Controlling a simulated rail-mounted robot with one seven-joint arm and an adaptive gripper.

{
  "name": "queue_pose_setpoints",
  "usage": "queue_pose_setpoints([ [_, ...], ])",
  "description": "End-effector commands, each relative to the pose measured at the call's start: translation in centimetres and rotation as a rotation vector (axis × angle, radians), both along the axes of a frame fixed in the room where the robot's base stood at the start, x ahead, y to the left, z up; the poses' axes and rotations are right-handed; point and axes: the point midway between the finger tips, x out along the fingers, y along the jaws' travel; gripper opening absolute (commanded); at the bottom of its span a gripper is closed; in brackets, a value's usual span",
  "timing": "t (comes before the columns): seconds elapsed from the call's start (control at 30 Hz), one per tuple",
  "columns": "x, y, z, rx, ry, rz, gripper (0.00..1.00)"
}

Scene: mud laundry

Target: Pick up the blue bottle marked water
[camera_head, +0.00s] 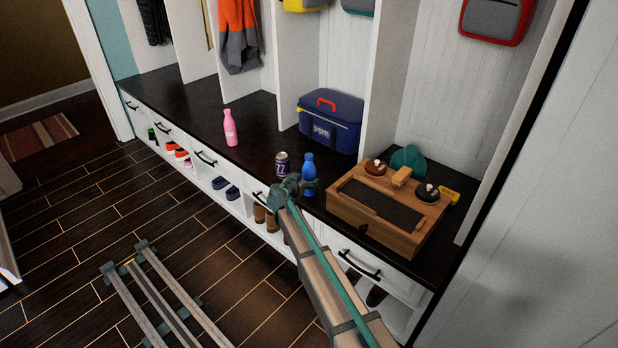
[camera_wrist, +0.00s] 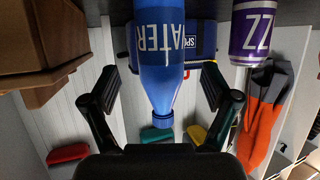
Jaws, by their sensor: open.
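The blue bottle (camera_head: 308,175) stands upright on the dark bench top, between a purple can and a wooden box. In the wrist view, which is upside down, the blue bottle (camera_wrist: 161,62) shows the word WATER, and its cap points down toward my gripper. My gripper (camera_wrist: 161,85) is open, with one finger on each side of the bottle and visible gaps between them. In the head view my gripper (camera_head: 294,186) is at the bench's front edge, right by the bottle, and covers part of its lower area.
The purple can (camera_head: 282,165) stands close left of the bottle; it also shows in the wrist view (camera_wrist: 252,35). The wooden box (camera_head: 385,210) is close on the right. A blue cooler bag (camera_head: 330,122) sits behind. A pink bottle (camera_head: 230,128) stands farther left, with clear bench around it.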

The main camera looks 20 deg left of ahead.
Motion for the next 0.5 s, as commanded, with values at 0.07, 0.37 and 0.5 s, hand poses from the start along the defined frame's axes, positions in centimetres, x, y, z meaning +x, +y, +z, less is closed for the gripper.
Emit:
queue_pose_setpoints([
  [0.07, 0.4, 0.0, -0.1, 0.000, 0.000, 0.000, 0.87],
  [0.37, 3.9, 0.2, -1.3, -0.002, 0.002, -0.001, 0.87],
  [0.5, 4.9, 0.1, -1.8, -0.001, 0.002, 0.000, 0.87],
])
